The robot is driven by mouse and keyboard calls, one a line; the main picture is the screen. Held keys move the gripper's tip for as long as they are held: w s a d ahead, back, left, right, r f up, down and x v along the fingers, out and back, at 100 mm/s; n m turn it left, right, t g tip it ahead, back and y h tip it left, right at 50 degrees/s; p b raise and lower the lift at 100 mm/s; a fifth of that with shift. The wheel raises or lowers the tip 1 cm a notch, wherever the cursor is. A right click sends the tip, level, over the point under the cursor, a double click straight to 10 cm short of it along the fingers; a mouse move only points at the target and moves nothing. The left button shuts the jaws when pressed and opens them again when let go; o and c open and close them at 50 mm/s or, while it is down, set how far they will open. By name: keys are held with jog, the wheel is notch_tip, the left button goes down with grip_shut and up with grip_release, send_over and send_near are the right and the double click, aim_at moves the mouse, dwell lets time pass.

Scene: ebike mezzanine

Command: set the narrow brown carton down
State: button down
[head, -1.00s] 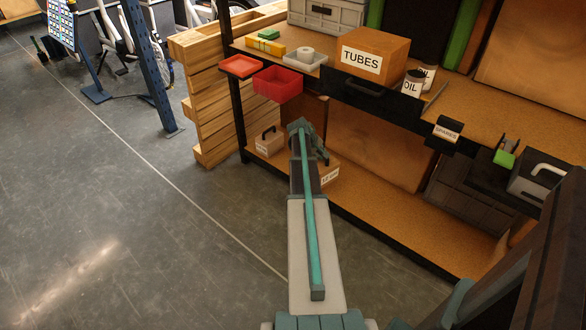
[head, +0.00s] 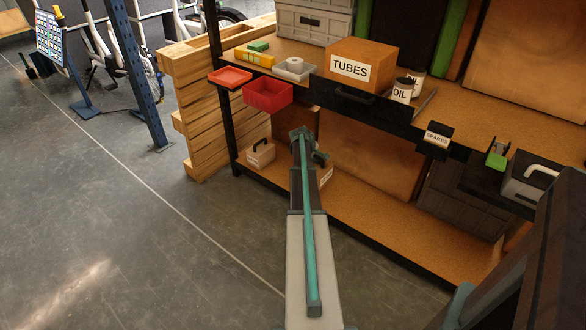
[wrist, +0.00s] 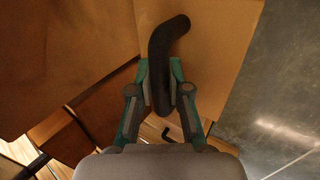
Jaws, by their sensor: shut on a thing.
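My gripper (wrist: 162,88) is shut on a thick, bent black handle (wrist: 163,50) in the wrist view. The narrow brown carton (head: 324,166) shows in the head view just right of my arm's end, low over the lower shelf; my arm hides most of it and cuts off its white label. The handle appears to belong to this carton. Whether its base touches the shelf cannot be told.
A second small brown carton (head: 260,153) with a black handle stands on the lower shelf (head: 400,238), to the left. Above are a red bin (head: 268,95) and the TUBES box (head: 362,66). Grey floor (head: 120,240) lies clear in front. A wooden pallet (head: 195,110) stands left.

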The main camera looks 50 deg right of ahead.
jog(key=w+d+f+b, duration=0.2)
jog(key=w+f, duration=0.4)
jog(key=w+d+f+b, duration=0.2)
jog(key=w+f, duration=0.4)
jog(key=shift+w+d+f+b, duration=0.2)
jog(key=shift+d+f+b, duration=0.1)
jog(key=shift+d+b, duration=0.1)
jog(key=shift+f, duration=0.1)
jog(key=c, duration=1.1)
grip_release()
jog(key=shift+a, duration=0.1)
jog(key=p+v, duration=0.2)
jog(key=v, duration=1)
jog(key=shift+p, duration=0.3)
